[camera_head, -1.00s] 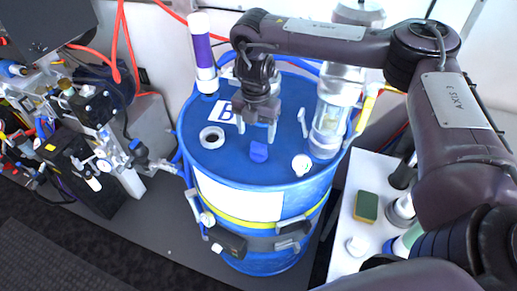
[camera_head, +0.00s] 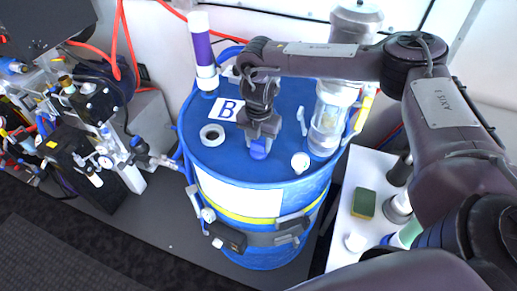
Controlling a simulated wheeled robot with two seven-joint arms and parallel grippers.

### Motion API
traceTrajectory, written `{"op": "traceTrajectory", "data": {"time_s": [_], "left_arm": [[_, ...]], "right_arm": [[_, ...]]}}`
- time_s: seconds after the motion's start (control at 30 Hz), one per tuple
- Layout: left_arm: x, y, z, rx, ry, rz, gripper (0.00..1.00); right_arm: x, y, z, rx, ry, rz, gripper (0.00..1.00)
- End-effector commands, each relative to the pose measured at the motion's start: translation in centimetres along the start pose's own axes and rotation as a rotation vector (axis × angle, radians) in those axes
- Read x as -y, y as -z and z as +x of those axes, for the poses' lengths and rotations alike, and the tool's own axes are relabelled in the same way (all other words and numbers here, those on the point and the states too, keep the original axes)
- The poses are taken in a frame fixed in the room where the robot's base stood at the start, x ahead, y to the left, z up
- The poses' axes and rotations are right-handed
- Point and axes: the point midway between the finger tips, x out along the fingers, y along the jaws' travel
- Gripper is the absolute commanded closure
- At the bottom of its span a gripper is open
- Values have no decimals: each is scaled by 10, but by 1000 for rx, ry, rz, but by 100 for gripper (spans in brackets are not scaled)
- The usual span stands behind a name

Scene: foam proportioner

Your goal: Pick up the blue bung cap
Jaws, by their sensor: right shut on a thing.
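The blue bung cap (camera_head: 258,149) is on the top of the blue drum (camera_head: 225,165), right of a round white-rimmed opening (camera_head: 212,135). My right gripper (camera_head: 261,138) points down over the cap, with its fingers shut on it. The fingers hide the cap's upper part. I cannot tell whether the cap still touches the drum top. My left gripper is not in view.
A small white cap (camera_head: 300,162) is near the front right. A white table (camera_head: 347,225) with a sponge (camera_head: 364,203) stands at right. Valves and hoses fill the left.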

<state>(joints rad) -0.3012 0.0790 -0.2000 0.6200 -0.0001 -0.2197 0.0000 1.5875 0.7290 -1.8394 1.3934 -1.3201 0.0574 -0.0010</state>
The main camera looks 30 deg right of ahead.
Motion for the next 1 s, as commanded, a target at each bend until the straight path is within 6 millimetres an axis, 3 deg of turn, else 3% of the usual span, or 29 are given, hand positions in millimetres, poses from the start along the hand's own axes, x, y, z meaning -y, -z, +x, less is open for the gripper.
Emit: {"op": "traceTrajectory", "data": {"time_s": [0.37, 0.57, 0.77, 1.0], "left_arm": [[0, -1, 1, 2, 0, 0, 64], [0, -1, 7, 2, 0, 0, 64], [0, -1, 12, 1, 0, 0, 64], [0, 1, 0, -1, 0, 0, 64]], "right_arm": [[-1, 0, -3, 0, -2, 0, 81], [-2, 0, -20, 0, -5, 0, 81], [-2, -1, -63, 4, -7, -1, 81], [-1, -1, -125, 6, -5, -1, 81]]}}
